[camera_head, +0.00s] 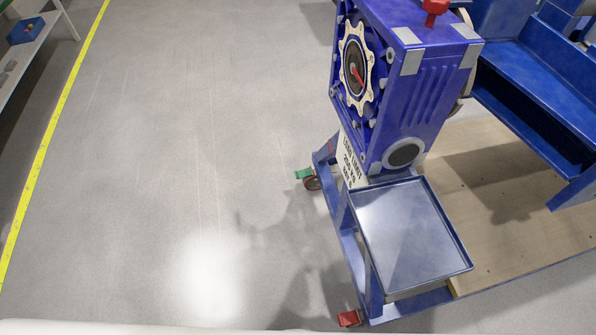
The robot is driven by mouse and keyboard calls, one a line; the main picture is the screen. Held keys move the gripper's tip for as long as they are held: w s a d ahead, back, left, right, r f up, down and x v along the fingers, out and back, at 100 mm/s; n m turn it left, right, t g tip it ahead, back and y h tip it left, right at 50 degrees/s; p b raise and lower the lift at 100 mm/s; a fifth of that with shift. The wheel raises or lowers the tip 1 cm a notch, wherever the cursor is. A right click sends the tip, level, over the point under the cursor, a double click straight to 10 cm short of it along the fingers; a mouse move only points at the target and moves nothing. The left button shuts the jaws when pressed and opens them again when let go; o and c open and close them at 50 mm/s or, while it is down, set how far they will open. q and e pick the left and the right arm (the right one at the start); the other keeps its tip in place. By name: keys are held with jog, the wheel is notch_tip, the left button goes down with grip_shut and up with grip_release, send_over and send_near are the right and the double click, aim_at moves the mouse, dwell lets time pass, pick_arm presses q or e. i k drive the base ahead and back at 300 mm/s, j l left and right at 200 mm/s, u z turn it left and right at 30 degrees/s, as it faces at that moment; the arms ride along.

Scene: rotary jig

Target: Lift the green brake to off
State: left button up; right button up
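The green brake (303,173) is a small pedal at a caster (312,183) on the far left corner of the blue jig's base. It sticks out to the left, just above the floor. Whether it is up or down is too small to tell. A red pedal (349,318) sits at the near corner of the same base. The blue rotary jig (425,100) stands upright on this wheeled frame. Neither of my grippers shows in the head view.
A blue-rimmed tray (410,233) juts from the jig towards me. A wooden platform (520,180) and blue bench (540,85) stand to the right. Open grey floor (180,170) lies left, up to a yellow line (52,135). A shelf (30,50) stands far left.

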aim_at(308, 171)
jog(key=i+j+z, duration=0.15)
jog(key=z, duration=0.35)
jog(key=j+z, duration=0.45)
jog(key=i+j+z, duration=0.15)
jog(key=z, duration=0.35)
jog(key=k+j, duration=0.05)
jog(key=j, duration=0.05)
